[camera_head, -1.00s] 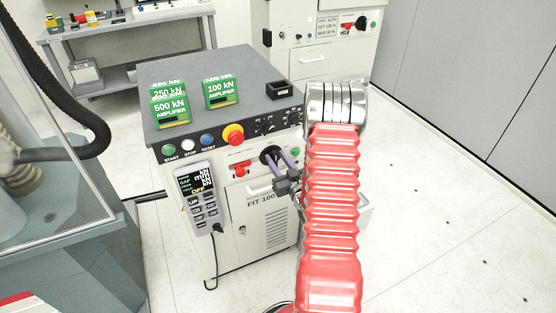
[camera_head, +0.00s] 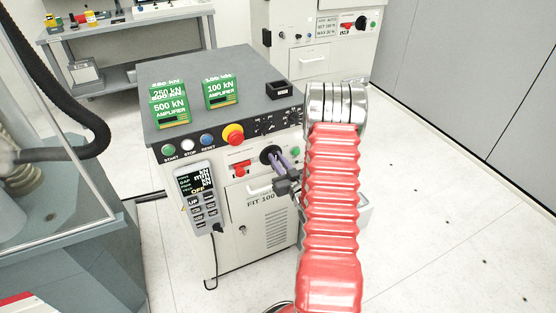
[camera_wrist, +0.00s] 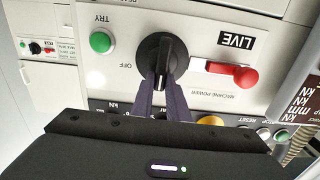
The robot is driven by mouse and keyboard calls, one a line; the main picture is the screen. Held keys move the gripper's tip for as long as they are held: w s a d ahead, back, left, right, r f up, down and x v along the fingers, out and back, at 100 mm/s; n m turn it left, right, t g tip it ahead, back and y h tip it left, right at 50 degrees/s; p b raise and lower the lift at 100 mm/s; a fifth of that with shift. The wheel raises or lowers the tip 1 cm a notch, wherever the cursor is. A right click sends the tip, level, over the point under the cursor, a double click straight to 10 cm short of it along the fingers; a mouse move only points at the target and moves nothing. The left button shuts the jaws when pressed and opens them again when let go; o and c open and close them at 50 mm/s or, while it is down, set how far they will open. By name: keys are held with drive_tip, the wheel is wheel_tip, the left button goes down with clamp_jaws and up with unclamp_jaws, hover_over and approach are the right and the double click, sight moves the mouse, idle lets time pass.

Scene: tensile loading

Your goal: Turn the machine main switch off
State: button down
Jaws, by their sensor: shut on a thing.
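The black rotary switch (camera_wrist: 160,55) is on the white front panel of the machine, with the word OFF printed to its left in the wrist view. Its raised handle stands upright in that picture. My gripper (camera_wrist: 163,88) has its two purple-grey fingers shut on the handle, one on each side. In the head view the switch (camera_head: 269,154) is partly covered by my gripper (camera_head: 278,159). A red lever (camera_wrist: 232,73) by the LIVE and MACHINE POWER labels sits to the right of the switch in the wrist view.
A green button (camera_wrist: 101,42) is to the switch's left in the wrist view. The red-yellow emergency stop (camera_head: 233,134) and hand control (camera_head: 197,195) are left in the head view. A drawer handle (camera_head: 258,190) is just below the switch. Floor at right is clear.

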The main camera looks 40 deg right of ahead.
drive_tip(key=shift+d+m, duration=0.15)
drive_tip(key=shift+m, duration=0.25)
drive_tip(key=f+m, duration=0.1)
drive_tip(key=m, duration=0.4)
drive_tip(key=d+m, duration=0.1)
drive_tip(key=m, duration=0.5)
drive_tip(key=s+d+f+m, duration=0.1)
drive_tip(key=m, duration=0.5)
drive_tip(key=shift+d+f, duration=0.25)
drive_tip(key=shift+f, duration=0.2)
drive_tip(key=c, duration=1.7)
unclamp_jaws()
drive_tip(key=shift+a, duration=0.1)
drive_tip(key=shift+w, duration=0.1)
drive_tip(key=v, duration=1.4)
drive_tip(key=shift+w, duration=0.1)
